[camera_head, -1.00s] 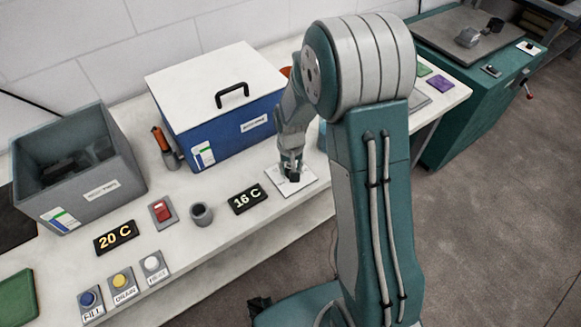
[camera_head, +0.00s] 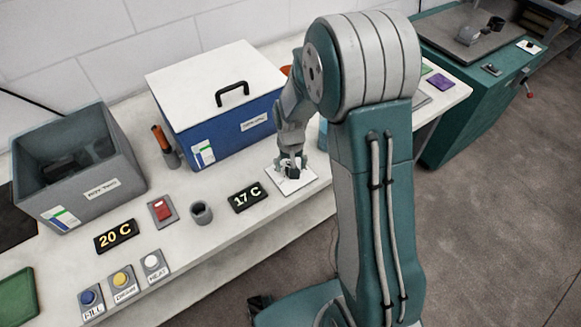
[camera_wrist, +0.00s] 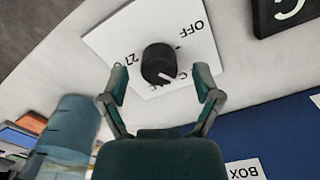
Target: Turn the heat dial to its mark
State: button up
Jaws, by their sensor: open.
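The heat dial (camera_wrist: 158,63) is a round black knob with a white pointer line aimed to the lower right in the wrist view. It sits on a white plate (camera_wrist: 110,42) printed with OFF and a partly hidden 27. My gripper (camera_wrist: 160,84) is open, with one finger on each side of the dial and a gap to both. In the head view my gripper (camera_head: 291,164) is over the plate (camera_head: 303,184) and mostly hides the dial. One black display (camera_head: 248,197) reads 17 C, and another (camera_head: 116,236) reads 20 C.
A blue box (camera_head: 225,130) with a white lid stands behind the plate. A grey bin (camera_head: 120,150), a red switch (camera_head: 162,209), a grey cup (camera_head: 202,212) and several push buttons (camera_head: 122,281) are to the left. A blue cylinder (camera_wrist: 72,128) stands near my gripper.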

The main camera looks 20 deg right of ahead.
notch_tip(320, 180, up, 11)
dwell(0.3)
dwell(0.4)
jog(key=s+r+t, duration=0.2)
jog(key=s+r, duration=0.5)
jog(key=s, duration=0.3)
jog(key=s+r+n+t, duration=0.1)
jog(key=s+r+t, duration=0.2)
jog(key=s+r, duration=0.5)
jog(key=shift+s+n+t, duration=0.3)
jog(key=shift+s, duration=1.1)
jog(key=shift+r, duration=0.1)
